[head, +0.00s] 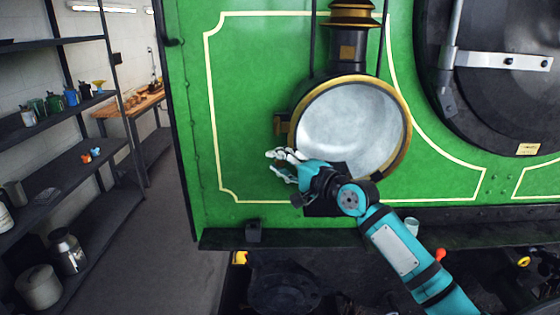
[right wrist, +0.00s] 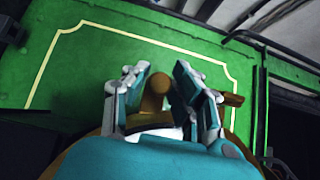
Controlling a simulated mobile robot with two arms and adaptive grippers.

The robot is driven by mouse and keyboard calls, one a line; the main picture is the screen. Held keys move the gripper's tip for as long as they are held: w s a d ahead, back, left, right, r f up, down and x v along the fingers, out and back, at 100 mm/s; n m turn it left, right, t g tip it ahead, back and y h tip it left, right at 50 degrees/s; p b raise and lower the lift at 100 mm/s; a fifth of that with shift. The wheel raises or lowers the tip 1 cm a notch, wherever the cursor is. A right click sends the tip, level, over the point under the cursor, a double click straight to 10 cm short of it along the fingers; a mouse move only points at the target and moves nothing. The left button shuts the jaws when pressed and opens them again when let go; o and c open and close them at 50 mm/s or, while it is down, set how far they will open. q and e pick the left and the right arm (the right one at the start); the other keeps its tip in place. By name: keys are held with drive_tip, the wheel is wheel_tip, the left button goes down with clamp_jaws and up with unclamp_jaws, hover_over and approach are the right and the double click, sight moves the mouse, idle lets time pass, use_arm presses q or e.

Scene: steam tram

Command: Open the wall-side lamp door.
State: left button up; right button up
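The lamp (head: 352,128) hangs on the green front of the tram, with a round glass door in a brass rim (head: 404,112). The door looks shut. A small brown block (head: 281,124) sticks out at the rim's left side. My right gripper (head: 284,163) is at the lamp's lower left edge, its arm coming from the lower right. In the right wrist view, my right gripper (right wrist: 162,70) is open, its fingers on either side of a brown knob (right wrist: 156,90). Whether a finger touches the knob is unclear. My left gripper is out of view.
A black round smokebox door (head: 490,75) with a grey strap is to the right of the lamp. A dark ledge (head: 300,238) runs below the green panel (head: 245,90). Shelves (head: 75,165) with cans stand at the left, with clear floor (head: 170,215) between.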

clamp_jaws()
